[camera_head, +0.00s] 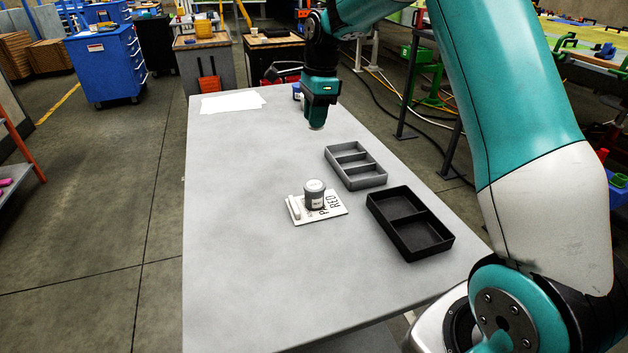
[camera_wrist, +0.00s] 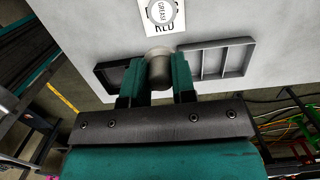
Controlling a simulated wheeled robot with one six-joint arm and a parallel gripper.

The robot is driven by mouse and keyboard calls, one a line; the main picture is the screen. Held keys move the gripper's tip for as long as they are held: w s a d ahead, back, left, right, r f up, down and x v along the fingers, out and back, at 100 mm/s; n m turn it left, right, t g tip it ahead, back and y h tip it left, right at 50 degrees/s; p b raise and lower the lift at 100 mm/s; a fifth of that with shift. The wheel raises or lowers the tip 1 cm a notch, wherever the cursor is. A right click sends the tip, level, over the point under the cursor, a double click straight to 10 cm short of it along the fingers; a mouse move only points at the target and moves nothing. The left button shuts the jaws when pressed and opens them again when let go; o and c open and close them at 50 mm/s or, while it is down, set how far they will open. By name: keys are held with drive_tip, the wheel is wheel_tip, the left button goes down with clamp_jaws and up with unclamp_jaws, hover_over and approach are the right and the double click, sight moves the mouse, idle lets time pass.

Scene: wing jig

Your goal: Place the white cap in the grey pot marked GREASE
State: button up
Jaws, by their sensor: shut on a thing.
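My gripper (camera_head: 318,98) hangs above the far right part of the table, with its fingers pointing down. In the wrist view its two fingers (camera_wrist: 158,82) are shut on the white cap (camera_wrist: 158,67), a short pale cylinder between them. Only the cap's lower edge shows in the head view. The grey pot (camera_head: 315,200) stands upright on a white card, nearer the robot than my gripper and apart from it. In the wrist view the pot (camera_wrist: 150,14) is at the top edge, and the word GREASE reads on its round top.
The white card (camera_head: 333,213) has printed letters and a small white stick-like piece (camera_head: 295,207). A grey divided tray (camera_head: 357,183) and a black divided tray (camera_head: 428,252) lie right of it. White papers (camera_head: 232,102) and a blue object (camera_head: 298,92) are at the far end. The left side is clear.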

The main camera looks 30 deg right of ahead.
sight(313, 185)
wheel_tip(313, 185, down, 17)
drive_tip(key=shift+r+p, duration=0.2)
drive_tip(key=shift+p, duration=0.4)
drive_tip(key=o, duration=0.9)
drive_tip(key=shift+f, duration=0.1)
wheel_tip(313, 185, up, 11)
drive_tip(key=d+b, duration=0.1)
drive_tip(key=s+a+r+n, duration=0.7)
drive_tip(key=a, duration=0.1)
drive_tip(key=s+a+r+n+y, duration=0.1)
drive_tip(key=s+a+n, duration=0.3)
drive_tip(key=s, duration=0.5)
drive_tip(key=s+a+r+n+y, duration=0.1)
drive_tip(key=s+a+n, duration=0.3)
drive_tip(key=s+n, duration=0.5)
drive_tip(key=s+a+r+n, duration=0.1)
drive_tip(key=s+a+n, duration=0.4)
drive_tip(key=s+n, duration=0.2)
drive_tip(key=shift+s+r+y, duration=0.15)
drive_tip(key=shift+s+y, duration=0.05)
drive_tip(key=shift+s, duration=0.45)
drive_tip(key=shift+s+r+y, duration=0.1)
drive_tip(key=shift+s+y, duration=0.1)
drive_tip(key=shift+s, duration=0.45)
